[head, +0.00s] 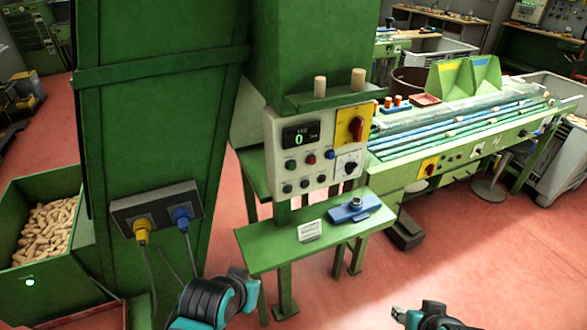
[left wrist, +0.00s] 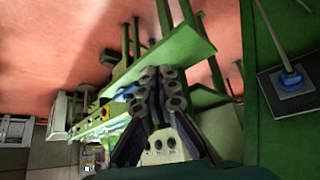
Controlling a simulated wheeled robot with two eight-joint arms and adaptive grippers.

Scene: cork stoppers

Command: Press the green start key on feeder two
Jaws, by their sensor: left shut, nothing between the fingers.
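A pale control panel (head: 318,148) hangs on the green machine, with a display showing a green 0, several small round buttons, a red rotary switch on a yellow plate and a black one on a white plate. In the left wrist view, part of a panel with round buttons (left wrist: 160,147) shows behind my fingers. My left gripper (left wrist: 162,78) is shut and empty. In the head view my left arm is low, below the panel; its fingertips are not distinguishable.
A green shelf (head: 270,245) below the panel holds a small sign (head: 310,230) and a blue device (head: 353,209). Two corks stand on a ledge (head: 335,95) above. A green column with a socket box (head: 157,207) stands left, a conveyor bench (head: 395,175) right.

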